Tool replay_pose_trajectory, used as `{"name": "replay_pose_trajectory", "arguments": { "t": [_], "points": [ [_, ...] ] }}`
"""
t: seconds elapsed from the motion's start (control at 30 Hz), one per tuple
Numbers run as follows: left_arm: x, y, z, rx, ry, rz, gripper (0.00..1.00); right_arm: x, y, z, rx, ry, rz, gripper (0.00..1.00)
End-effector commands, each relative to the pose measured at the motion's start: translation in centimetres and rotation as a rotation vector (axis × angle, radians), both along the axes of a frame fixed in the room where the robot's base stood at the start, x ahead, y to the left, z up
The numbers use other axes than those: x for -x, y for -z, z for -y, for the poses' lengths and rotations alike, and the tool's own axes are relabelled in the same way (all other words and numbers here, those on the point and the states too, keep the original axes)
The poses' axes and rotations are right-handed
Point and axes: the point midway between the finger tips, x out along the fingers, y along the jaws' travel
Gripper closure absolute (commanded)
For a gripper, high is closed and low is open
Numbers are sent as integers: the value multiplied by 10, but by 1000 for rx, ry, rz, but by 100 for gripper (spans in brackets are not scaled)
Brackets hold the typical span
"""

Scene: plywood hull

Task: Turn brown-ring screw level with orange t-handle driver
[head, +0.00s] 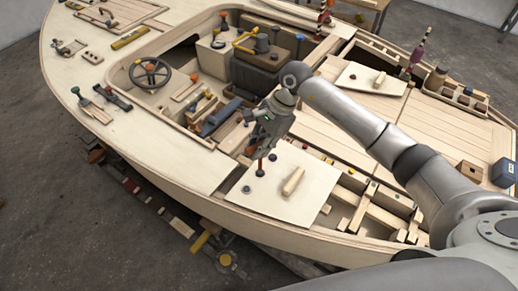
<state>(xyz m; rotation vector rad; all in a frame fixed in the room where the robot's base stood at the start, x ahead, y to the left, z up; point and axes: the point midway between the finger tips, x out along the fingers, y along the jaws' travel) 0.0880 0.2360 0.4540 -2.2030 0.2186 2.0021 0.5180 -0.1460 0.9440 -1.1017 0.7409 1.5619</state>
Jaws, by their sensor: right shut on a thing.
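My right gripper (258,142) points down over the pale plywood panel (312,173) near the hull's front edge. It is shut on a slim tool, which I take to be the orange T-handle driver (261,163); its handle is mostly hidden by the fingers. A reddish-orange stretch shows below the fingers, with a dark end (260,172) at the panel. I cannot tell whether it sits in a screw. Small dark screw heads show on the panel, one at its left corner (246,189) and one near the tool (272,157). Ring colours are too small to tell. My left gripper is not in view.
A wooden handle (293,181) stands on the panel. Open framed compartments (370,205) lie to its right.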

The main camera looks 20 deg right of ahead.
Motion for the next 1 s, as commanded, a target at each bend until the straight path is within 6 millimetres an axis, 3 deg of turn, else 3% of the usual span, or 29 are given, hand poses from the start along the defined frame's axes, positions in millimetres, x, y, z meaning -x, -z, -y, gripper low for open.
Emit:
{"name": "replay_pose_trajectory", "arguments": {
  "t": [0.03,0.7,1.0],
  "points": [
    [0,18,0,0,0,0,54,-2,8,0,1,-47,5,100],
    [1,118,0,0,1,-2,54,1,8,2,3,-730,3,100],
    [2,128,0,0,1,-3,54,3,0,3,0,-869,1,100]
  ]
}}
